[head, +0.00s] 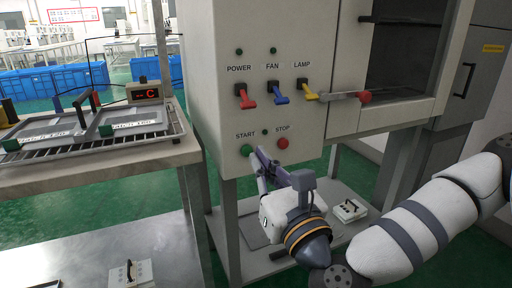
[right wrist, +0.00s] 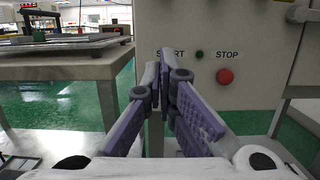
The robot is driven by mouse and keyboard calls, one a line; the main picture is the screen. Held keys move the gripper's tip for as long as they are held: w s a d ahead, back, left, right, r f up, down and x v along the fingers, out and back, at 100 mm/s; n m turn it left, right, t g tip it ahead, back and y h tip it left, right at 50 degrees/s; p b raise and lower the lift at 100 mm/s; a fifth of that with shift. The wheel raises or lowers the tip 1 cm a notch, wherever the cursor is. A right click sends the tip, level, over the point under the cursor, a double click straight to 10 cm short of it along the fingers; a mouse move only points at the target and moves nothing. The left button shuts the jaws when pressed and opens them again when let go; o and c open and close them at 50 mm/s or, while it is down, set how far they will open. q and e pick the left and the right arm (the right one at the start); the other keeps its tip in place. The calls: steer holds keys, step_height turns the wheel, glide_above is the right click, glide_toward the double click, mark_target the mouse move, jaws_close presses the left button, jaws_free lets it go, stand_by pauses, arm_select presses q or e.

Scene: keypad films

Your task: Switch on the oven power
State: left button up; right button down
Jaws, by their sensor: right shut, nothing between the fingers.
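The oven's control panel (head: 216,70) carries a red POWER lever (head: 245,98), a blue FAN lever (head: 277,96) and a yellow LAMP lever (head: 308,92). All three handles hang downward. My right gripper (head: 258,160) is shut and empty, with its fingertips at the green START button (head: 246,150), below the POWER lever. In the right wrist view the closed fingertips (right wrist: 161,58) cover the START button and part of its label. I cannot tell whether they touch the button. My left gripper is not in view.
The red STOP button (head: 283,143) is just right of my fingers and also shows in the right wrist view (right wrist: 225,76). A door handle with a red end (head: 365,96) sticks out at right. A workbench (head: 90,172) with trays stands at left.

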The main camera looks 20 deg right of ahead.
mark_target(245, 99)
steer(key=w, duration=0.2)
steer(key=w+r, duration=0.1)
steer(key=w, duration=0.4)
steer(key=shift+w+a+r, duration=0.15)
steer(key=shift+w+r, duration=0.15)
steer(key=r+p, duration=0.1)
steer(key=s+r+p, duration=0.1)
steer(key=r, duration=0.1)
steer(key=shift+s+r, duration=0.1)
steer(key=shift+s, duration=0.05)
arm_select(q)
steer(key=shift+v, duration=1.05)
arm_select(e)
steer(key=shift+s+r, duration=0.1)
steer(key=shift+s, duration=0.05)
